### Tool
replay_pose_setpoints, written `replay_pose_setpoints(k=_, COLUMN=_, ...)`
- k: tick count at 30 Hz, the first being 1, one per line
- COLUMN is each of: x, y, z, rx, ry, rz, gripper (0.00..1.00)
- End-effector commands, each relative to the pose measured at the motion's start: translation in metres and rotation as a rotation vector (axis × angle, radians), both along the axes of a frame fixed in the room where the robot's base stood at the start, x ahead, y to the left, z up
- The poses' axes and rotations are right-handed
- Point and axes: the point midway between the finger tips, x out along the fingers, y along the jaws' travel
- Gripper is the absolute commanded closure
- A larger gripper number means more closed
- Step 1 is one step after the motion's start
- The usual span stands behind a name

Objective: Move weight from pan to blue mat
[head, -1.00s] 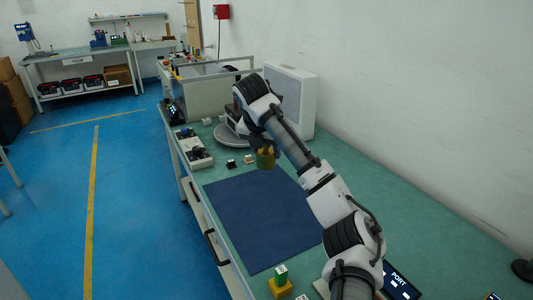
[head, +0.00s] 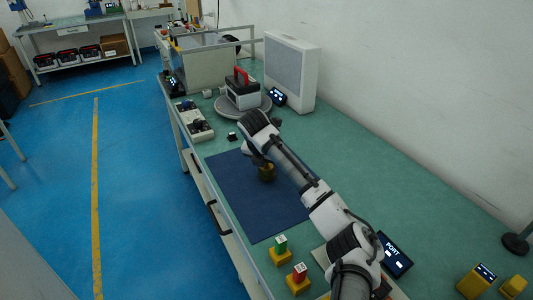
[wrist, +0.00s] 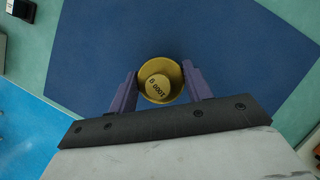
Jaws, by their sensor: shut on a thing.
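The weight (wrist: 160,80) is a brass-coloured cylinder with "1000 g" on its top, seen from above in the wrist view. My gripper (wrist: 160,84) has its two purple fingers shut on the weight's sides. In the head view the weight (head: 266,172) shows below my gripper (head: 262,164), over the upper middle part of the blue mat (head: 235,205). I cannot tell whether its base touches the mat.
Yellow blocks with green (head: 281,250) and red (head: 299,276) tops stand near the mat's front edge. A control box (head: 194,121) sits at the bench's left edge. A white panel (head: 290,72) stands behind. The mat's left part is clear.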

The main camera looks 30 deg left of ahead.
Motion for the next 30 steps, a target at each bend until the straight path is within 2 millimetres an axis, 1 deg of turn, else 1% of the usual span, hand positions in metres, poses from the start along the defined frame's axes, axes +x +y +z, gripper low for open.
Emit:
replay_pose_setpoints(k=3, x=0.0006, y=0.0000, z=-0.0058, rx=0.003, ry=-0.005, rz=0.000, gripper=1.00)
replay_pose_setpoints(k=13, x=0.0005, y=0.0004, z=-0.0084, rx=0.003, ry=-0.005, rz=0.000, gripper=1.00)
replay_pose_setpoints(k=14, x=-0.0002, y=0.0001, z=-0.0114, rx=0.000, ry=0.000, rz=0.000, gripper=0.49)
replay_pose_setpoints(k=18, x=-0.0001, y=0.0001, z=-0.0109, rx=0.000, ry=0.000, rz=0.000, gripper=0.31)
replay_pose_setpoints(k=19, x=-0.0001, y=0.0001, z=-0.0109, rx=0.000, ry=0.000, rz=0.000, gripper=0.29)
replay_pose_setpoints(k=26, x=-0.0001, y=0.0002, z=-0.0106, rx=0.000, ry=-0.001, rz=0.000, gripper=0.29)
replay_pose_setpoints(k=30, x=-0.0016, y=0.0004, z=-0.0042, rx=0.002, ry=-0.003, rz=0.002, gripper=0.29)
